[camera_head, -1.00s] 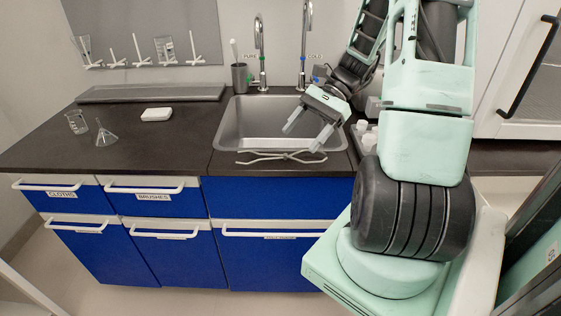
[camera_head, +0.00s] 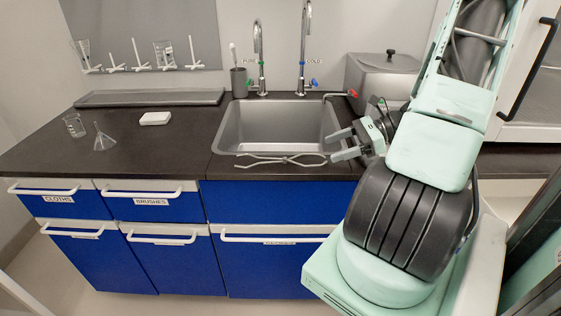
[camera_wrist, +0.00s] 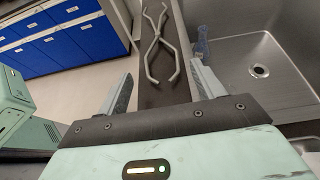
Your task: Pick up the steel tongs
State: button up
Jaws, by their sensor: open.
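The steel tongs (camera_head: 280,160) lie flat on the dark counter strip in front of the sink, their length running left to right. In the wrist view the tongs (camera_wrist: 160,45) stretch away ahead of the fingers, with the crossing of their two arms in the middle and the nearer bowed ends closest to me. My gripper (camera_head: 338,144) is open and empty at the right end of the tongs. In the wrist view my gripper (camera_wrist: 163,88) has its two fingers spread wide to either side of the line of the tongs, apart from them.
The steel sink (camera_head: 232,132) lies right behind the tongs. Two taps (camera_head: 259,60) stand behind it, and a steel box (camera_head: 385,75) stands at the back right. A beaker (camera_head: 74,125), a funnel (camera_head: 103,138) and a white block (camera_head: 155,118) stand on the left counter.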

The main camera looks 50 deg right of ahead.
aim_at(302, 158)
jog(key=x, duration=0.8)
jog(key=shift+w+a+f, duration=0.2)
jog(key=shift+w, duration=0.05)
jog(key=c, duration=0.8)
